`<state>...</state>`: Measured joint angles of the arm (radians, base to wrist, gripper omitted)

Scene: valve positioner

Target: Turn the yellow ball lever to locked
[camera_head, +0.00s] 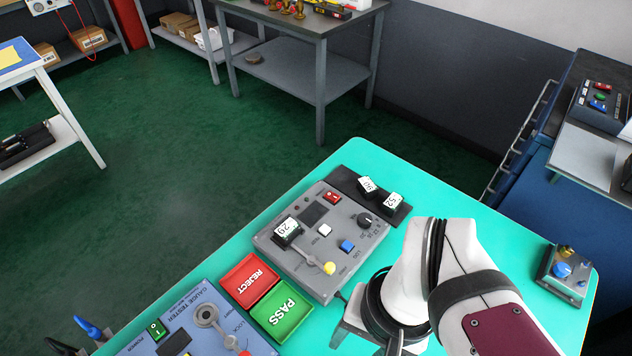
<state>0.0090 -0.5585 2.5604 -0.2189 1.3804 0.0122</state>
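The yellow ball lever (329,268) is on the front right part of a grey control box (263,241) on the teal table. Its pale arm runs from the yellow ball up and left toward the block marked 29. Any lock marking by it is too small to read. My gripper (345,308) is low and just right of the box's front corner, apart from the yellow ball in the picture.
A red REJECT tray (236,281) and green PASS tray (302,317) adjoin the box's left front. A blue gauge tester (150,349) with another lever is at bottom left. Numbered blocks stand on a dark strip (343,181) behind the box. A small valve unit (546,272) sits far right.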

